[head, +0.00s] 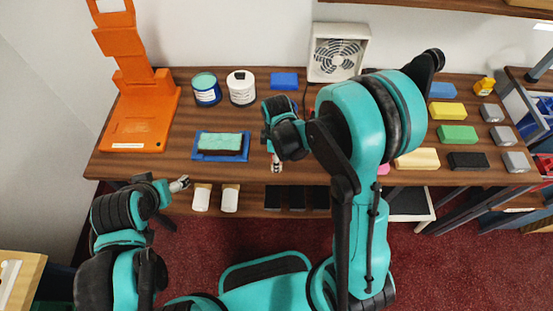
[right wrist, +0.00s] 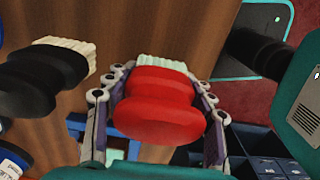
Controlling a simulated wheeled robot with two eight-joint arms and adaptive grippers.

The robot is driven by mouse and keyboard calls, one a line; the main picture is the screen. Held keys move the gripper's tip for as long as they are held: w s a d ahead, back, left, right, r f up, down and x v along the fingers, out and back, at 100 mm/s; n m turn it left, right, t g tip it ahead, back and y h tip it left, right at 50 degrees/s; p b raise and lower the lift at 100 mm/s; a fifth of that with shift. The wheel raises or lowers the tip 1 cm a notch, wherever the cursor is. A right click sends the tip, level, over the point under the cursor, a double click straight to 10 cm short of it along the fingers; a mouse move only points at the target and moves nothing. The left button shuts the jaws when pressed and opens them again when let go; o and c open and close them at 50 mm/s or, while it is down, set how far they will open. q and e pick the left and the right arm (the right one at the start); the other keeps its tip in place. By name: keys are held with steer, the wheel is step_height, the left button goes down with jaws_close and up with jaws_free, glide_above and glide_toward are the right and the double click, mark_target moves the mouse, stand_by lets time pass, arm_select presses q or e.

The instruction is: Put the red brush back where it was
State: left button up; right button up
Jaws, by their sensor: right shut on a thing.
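The red brush (right wrist: 160,105) has a rounded red body and pale bristles at its far end. My right gripper (right wrist: 152,92) is shut on it, with one finger on each side of the body, in the right wrist view.
A black brush-like thing (right wrist: 45,75) with cream bristles shows left of the red brush. On the counter (head: 180,125) are a blue tray (head: 197,154) with a sponge (head: 221,141), two cans, an orange stand (head: 137,122), a fan (head: 338,52) and several colored blocks at right.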

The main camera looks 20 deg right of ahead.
steer(key=shift+f, duration=0.15)
steer(key=o, duration=1.1)
steer(key=shift+o, duration=0.2)
